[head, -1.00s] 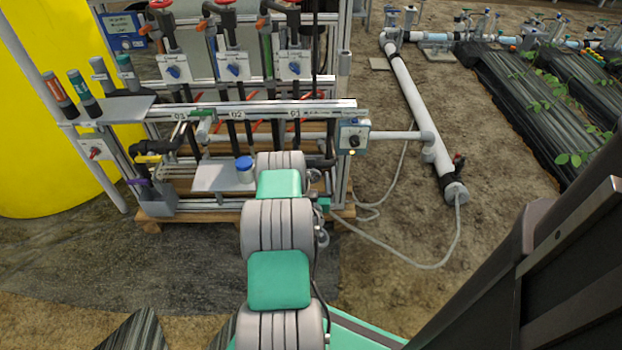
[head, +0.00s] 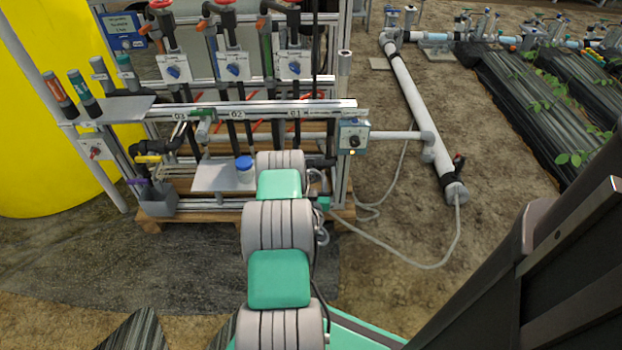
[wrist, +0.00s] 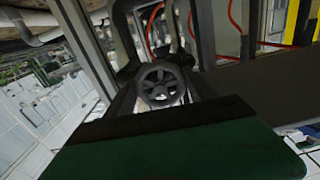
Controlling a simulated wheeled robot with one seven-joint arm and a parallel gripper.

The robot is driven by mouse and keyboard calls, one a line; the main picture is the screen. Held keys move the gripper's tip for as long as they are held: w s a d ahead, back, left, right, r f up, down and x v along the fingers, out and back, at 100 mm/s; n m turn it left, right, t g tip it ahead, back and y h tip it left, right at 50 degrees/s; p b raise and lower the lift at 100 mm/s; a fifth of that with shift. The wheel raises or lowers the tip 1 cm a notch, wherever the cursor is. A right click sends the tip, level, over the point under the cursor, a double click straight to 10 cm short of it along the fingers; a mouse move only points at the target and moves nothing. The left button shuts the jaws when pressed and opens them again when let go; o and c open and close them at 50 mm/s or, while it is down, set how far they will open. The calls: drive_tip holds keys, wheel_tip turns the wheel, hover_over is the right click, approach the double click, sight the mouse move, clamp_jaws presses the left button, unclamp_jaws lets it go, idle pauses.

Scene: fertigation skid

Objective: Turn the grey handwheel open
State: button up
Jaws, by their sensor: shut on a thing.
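The grey handwheel (wrist: 160,84) shows in the middle of the wrist view, a round spoked rim with a dark hub, facing the camera. My gripper (wrist: 163,92) has dark fingers on either side of the wheel and is shut on it. The broad dark green and black block along the bottom of the wrist view is part of my gripper and covers what lies below the wheel. In the head view my arm reaches toward the skid and hides both my gripper and the wheel.
The metal skid frame (head: 230,112) carries several red-handled valves along its top. A white jar with a blue lid (head: 244,170) stands on a small shelf left of my arm. A control box (head: 353,136) sits at the frame's right end. A hose (head: 410,262) lies on the ground.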

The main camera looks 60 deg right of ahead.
drive_tip(key=shift+c, duration=1.3)
drive_tip(key=shift+n, duration=0.3)
drive_tip(key=n, duration=0.7)
drive_tip(key=shift+s, duration=0.1)
drive_tip(key=n, duration=0.3)
drive_tip(key=shift+n, duration=0.3)
drive_tip(key=n, duration=0.5)
drive_tip(key=shift+n, duration=0.3)
drive_tip(key=n+b, duration=0.1)
drive_tip(key=n, duration=0.4)
drive_tip(key=shift+r, duration=0.1)
drive_tip(key=shift+n, duration=0.3)
